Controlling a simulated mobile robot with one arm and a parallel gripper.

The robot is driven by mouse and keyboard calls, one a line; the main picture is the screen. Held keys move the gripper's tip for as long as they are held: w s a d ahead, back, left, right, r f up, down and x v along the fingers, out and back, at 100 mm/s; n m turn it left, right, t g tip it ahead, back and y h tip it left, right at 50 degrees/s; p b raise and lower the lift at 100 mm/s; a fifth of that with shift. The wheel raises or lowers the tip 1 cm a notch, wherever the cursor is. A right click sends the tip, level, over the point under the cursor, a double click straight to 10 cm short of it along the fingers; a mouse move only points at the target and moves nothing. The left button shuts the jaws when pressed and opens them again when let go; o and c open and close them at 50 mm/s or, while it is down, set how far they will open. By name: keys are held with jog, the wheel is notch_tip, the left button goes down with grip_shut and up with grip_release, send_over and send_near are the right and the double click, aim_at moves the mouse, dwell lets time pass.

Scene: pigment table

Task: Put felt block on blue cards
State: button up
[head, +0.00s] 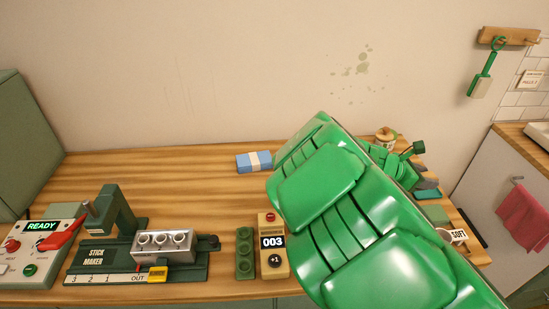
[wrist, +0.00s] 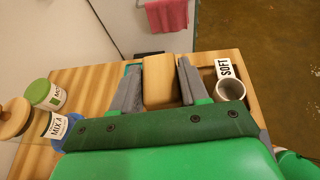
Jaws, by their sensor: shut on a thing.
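The blue cards (head: 254,161), a stack with a pale band, lie flat on the wooden table near the wall in the head view. My gripper (wrist: 158,68) shows in the wrist view with its grey fingers on both sides of a tan block, which looks to be the felt block (wrist: 158,84). It is shut on this block. I cannot tell whether the block touches the surface beneath it. In the head view my green arm covers the right middle of the table, and the held block is not clearly visible there.
A cup (wrist: 230,90) stands right of the gripper beside a SOFT label (wrist: 223,69). Jars (wrist: 45,94) stand on the left. In the head view, the stick maker (head: 140,245) and a counter (head: 272,245) occupy the front. The table left of the cards is clear.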

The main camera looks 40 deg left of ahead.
jog(key=s+a+r+n+t+y, duration=0.1)
jog(key=s+a+n+y, duration=0.2)
jog(key=s+a, duration=0.7)
jog(key=s+a+r+n+t+y, duration=0.1)
jog(key=s+a+n+y, duration=0.2)
jog(key=a, duration=1.4)
jog(key=s+a+r+n+t+y, duration=0.1)
jog(key=s+a+n+y, duration=0.15)
jog(key=s+a, duration=0.8)
send_over(252, 159)
jog(key=shift+s+d+f, duration=0.15)
jog(key=shift+d+f, duration=0.05)
jog(key=shift+f, duration=2.2)
jog(key=shift+s+d+f, duration=0.1)
jog(key=shift+d+f, duration=0.05)
jog(key=shift+f, duration=2.25)
jog(key=shift+w+a+f, duration=0.2)
jog(key=shift+a+f, duration=0.1)
jog(key=shift+f, duration=1.55)
jog(key=shift+f, duration=0.1)
